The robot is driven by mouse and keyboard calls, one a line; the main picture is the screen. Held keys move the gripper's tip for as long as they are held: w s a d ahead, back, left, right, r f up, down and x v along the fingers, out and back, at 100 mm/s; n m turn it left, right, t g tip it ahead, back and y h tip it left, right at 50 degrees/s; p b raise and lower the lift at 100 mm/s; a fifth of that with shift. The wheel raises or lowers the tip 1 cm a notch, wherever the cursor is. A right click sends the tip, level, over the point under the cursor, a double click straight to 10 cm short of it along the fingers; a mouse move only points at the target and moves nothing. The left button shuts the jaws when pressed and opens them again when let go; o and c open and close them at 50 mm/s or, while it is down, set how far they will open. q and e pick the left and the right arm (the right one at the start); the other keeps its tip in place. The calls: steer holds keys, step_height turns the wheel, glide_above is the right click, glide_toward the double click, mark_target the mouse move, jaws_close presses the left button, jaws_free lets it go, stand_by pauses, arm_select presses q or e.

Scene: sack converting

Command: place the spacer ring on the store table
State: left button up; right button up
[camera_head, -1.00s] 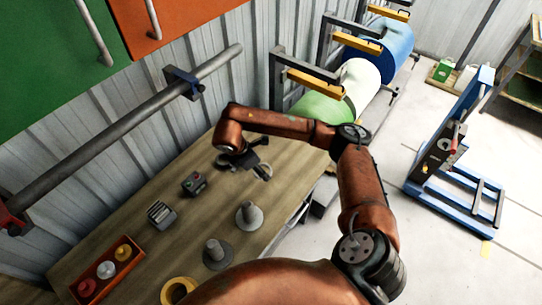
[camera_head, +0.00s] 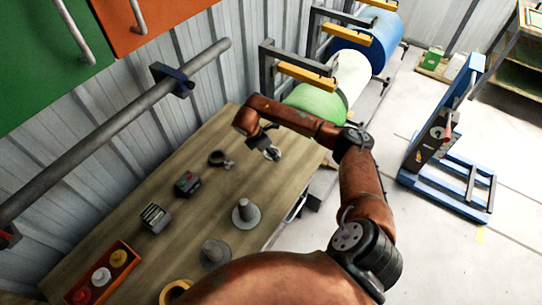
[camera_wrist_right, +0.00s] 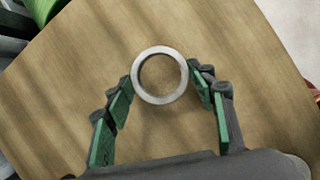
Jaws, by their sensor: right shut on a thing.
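The spacer ring (camera_wrist_right: 160,100) is a light grey metal ring held between the fingertips of my right gripper (camera_wrist_right: 160,82) in the right wrist view. Its open hole shows the wooden table top behind it. In the head view my right gripper (camera_head: 270,152) is over the far right end of the wooden table (camera_head: 205,200), with the pale ring (camera_head: 273,155) at its tips. The gap between ring and wood is hard to judge. I cannot tell whether this is the store table. My left gripper is not in view.
Two grey spindles with round bases (camera_head: 246,214) stand on the table. A dark clamp-like part (camera_head: 220,159), small boxes (camera_head: 187,183), a yellow ring (camera_head: 175,292) and an orange tray (camera_head: 104,276) lie there too. A blue lift stand (camera_head: 440,150) stands right.

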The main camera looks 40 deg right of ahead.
steer(key=shift+d+f, duration=0.2)
steer(key=shift+f, duration=0.05)
steer(key=f, duration=0.3)
steer(key=shift+w+d+f, duration=0.1)
steer(key=shift+d+f, duration=0.05)
steer(key=shift+d, duration=0.05)
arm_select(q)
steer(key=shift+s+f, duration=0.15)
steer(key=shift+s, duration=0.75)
arm_select(e)
steer(key=shift+f, duration=0.15)
steer(key=o, duration=1.3)
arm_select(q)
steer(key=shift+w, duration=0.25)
